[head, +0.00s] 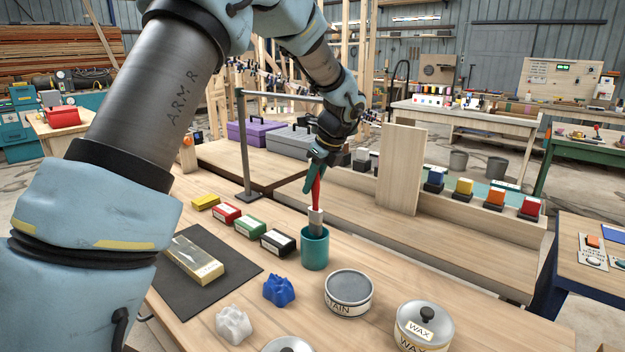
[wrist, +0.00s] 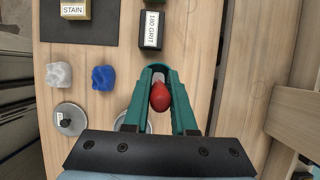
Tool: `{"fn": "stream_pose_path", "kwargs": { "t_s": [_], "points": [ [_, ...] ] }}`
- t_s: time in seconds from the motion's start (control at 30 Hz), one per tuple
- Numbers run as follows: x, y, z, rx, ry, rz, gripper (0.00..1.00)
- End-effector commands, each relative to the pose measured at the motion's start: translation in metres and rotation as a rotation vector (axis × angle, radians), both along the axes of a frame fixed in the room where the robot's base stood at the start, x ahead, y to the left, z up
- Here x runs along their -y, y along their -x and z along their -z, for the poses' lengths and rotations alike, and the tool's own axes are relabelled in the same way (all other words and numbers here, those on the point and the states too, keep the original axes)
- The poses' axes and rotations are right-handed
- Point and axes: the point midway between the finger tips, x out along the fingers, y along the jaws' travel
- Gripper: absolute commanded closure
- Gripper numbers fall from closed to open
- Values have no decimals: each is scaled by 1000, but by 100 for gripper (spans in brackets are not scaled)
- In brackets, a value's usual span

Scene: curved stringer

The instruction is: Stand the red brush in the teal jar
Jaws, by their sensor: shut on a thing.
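My gripper (head: 314,177) points down above the bench, its teal fingers shut on the red handle of the brush (head: 316,194). The brush hangs about upright with its pale ferrule and grey bristle end down. The teal jar (head: 315,253) stands upright on the bench directly below. The brush's lower end shows within the outline of the jar's mouth; how deep it reaches is hard to tell.
Sanding blocks (head: 278,243) stand in a row left of the jar. A stain tin (head: 348,293) and a wax tin (head: 423,326) stand in front to the right. A blue crumpled rag (head: 279,291) lies front left. An upright board (head: 401,170) stands behind right.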

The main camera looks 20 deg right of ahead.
Motion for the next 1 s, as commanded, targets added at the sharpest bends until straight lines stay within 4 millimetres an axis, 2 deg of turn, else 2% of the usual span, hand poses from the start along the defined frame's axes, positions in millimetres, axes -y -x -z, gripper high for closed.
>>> {"fn": "stream_pose_path", "kwargs": {
  "t_s": [0.6,1.0],
  "points": [
    [0,0,48,0,0,1,100],
    [0,0,55,1,0,0,100]
  ]
}}
